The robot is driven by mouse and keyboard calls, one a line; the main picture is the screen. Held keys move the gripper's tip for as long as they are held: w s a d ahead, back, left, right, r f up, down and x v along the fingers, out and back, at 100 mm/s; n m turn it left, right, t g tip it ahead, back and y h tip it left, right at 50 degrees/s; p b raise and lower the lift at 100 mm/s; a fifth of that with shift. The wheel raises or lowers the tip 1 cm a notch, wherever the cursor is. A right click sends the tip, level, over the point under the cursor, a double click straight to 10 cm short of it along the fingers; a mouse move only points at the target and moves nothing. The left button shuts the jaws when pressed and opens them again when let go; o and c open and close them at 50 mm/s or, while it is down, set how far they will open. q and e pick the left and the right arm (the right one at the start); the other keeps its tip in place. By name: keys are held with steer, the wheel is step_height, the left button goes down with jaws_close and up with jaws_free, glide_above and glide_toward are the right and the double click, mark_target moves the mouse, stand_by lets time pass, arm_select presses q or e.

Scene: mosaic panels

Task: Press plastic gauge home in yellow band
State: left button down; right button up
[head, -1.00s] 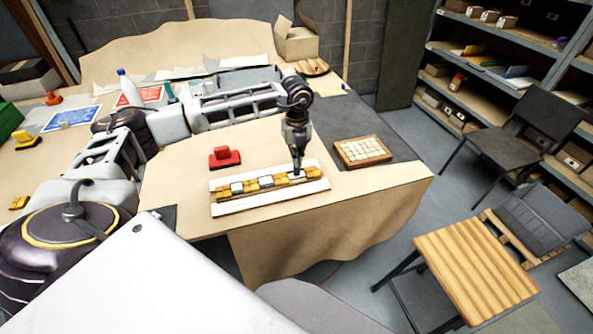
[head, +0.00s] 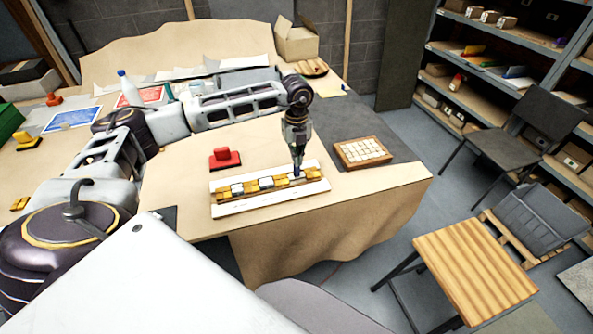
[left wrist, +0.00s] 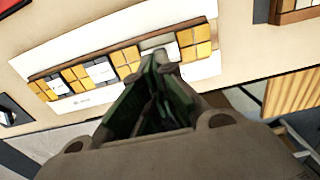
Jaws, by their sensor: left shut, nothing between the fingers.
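The yellow band (head: 222,196) is a row of yellow blocks on a white panel (head: 270,203), with pale pieces set between them. It also shows in the left wrist view (left wrist: 126,60). My left gripper (head: 298,174) points down at the band's right part, shut and empty. In the left wrist view its fingertips (left wrist: 161,57) are at the lower edge of a greyish piece (left wrist: 157,42) between yellow blocks. That piece may be the plastic gauge. The fingers partly hide it, and I cannot tell whether they touch it or whether it sits flush. My right gripper is out of view.
A red-handled block (head: 225,158) stands behind the band. A wooden tray (head: 345,159) of pale tiles lies to its right on a dark mat (head: 362,125). The table's front edge is close to the panel. A slatted stool (head: 475,275) stands at the front right.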

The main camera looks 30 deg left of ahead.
arm_select(q)
step_height(320, 180, up, 7)
steer(key=p, duration=0.3)
steer(key=shift+p, duration=0.3)
stand_by(0.6)
steer(key=shift+f, duration=0.1)
stand_by(0.4)
